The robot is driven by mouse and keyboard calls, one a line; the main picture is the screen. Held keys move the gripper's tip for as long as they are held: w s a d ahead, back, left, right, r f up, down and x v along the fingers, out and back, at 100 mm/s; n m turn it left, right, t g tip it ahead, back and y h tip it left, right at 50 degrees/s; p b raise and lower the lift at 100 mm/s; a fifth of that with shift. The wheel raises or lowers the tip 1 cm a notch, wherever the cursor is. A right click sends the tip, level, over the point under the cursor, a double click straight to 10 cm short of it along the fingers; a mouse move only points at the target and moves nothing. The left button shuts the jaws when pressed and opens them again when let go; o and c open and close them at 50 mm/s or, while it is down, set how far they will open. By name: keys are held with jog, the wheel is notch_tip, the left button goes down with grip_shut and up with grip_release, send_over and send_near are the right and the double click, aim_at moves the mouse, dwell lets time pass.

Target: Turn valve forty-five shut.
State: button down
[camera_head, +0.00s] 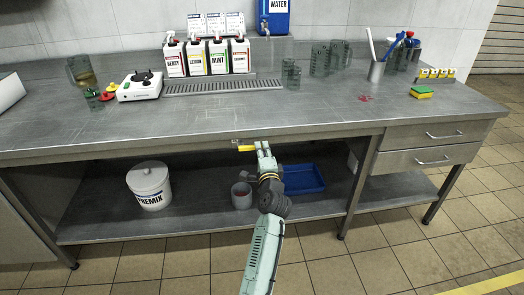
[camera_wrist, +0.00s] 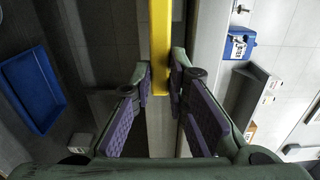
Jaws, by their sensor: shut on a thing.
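A valve with a yellow lever (camera_head: 246,149) sits under the front edge of the steel bench, near the middle. The lever lies roughly level, along the bench edge. No number can be read on it. My gripper (camera_head: 262,149) is at the lever's right end in the head view. In the wrist view the yellow lever (camera_wrist: 159,40) comes down from the top between the purple-padded fingers of my gripper (camera_wrist: 161,82), which are closed on its end. The valve body is mostly hidden under the bench edge.
The bench top (camera_head: 220,117) overhangs the valve. On the lower shelf stand a white PREMIX bucket (camera_head: 149,186), a grey pot (camera_head: 241,195) and a blue tray (camera_head: 303,179). Syrup bottles (camera_head: 208,56), a white hotplate (camera_head: 140,87) and jugs stand on top. The floor in front is clear.

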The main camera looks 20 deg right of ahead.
jog(key=c, duration=1.6)
grip_release()
jog(key=shift+o, duration=0.2)
jog(key=v, duration=1.2)
